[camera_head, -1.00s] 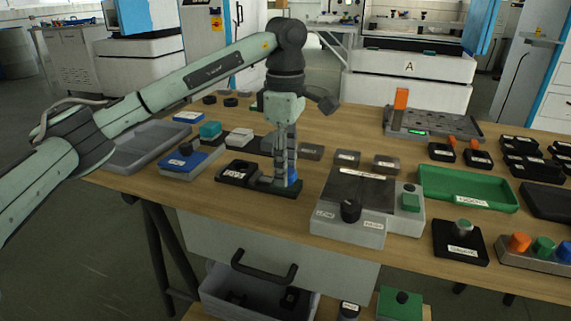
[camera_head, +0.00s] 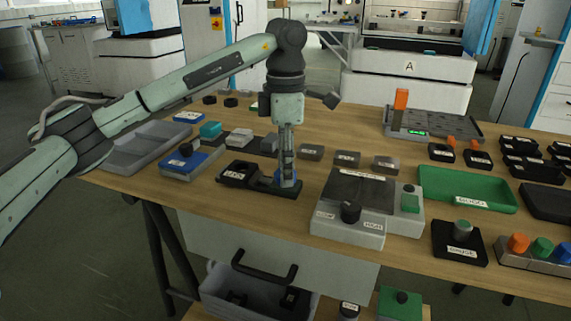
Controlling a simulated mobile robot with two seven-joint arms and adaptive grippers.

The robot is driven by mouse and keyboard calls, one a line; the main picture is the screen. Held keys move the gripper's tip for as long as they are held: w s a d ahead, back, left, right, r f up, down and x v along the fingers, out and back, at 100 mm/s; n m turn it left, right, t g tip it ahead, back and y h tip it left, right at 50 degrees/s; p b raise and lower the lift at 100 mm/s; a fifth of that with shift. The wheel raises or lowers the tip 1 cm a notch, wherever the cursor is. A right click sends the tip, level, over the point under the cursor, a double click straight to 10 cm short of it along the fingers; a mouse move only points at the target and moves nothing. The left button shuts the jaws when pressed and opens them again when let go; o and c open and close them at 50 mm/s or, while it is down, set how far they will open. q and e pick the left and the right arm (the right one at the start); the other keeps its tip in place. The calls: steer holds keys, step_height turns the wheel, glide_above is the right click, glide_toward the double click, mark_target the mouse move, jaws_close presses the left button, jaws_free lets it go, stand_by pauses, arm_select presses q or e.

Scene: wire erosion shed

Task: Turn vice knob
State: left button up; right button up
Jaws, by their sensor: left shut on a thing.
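The vice (camera_head: 238,176) is a small dark block on a dark base near the middle of the table, in the head view. A blue knob (camera_head: 290,177) stands at the right end of its base. My left gripper (camera_head: 286,182) points straight down over that end and is shut on the blue knob. Its fingers hide much of the knob. My right gripper is not in view.
A green tray (camera_head: 440,201) lies further right. Small grey blocks (camera_head: 311,152) sit behind.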

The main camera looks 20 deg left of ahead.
arm_select(q)
steer(key=shift+n, duration=1.9)
steer(key=n, duration=0.2)
steer(key=shift+n, duration=0.4)
steer(key=n, duration=0.2)
steer(key=shift+n+p, duration=0.3)
steer(key=shift+n, duration=1)
steer(key=n, duration=0.2)
steer(key=shift+n, duration=0.3)
steer(key=n, duration=0.3)
steer(key=shift+n+p, duration=0.3)
steer(key=n, duration=0.3)
steer(key=shift+r+n, duration=0.1)
steer(key=shift+n, duration=0.2)
steer(key=n, duration=0.4)
steer(key=shift+p, duration=0.35)
steer(key=shift+n, duration=0.3)
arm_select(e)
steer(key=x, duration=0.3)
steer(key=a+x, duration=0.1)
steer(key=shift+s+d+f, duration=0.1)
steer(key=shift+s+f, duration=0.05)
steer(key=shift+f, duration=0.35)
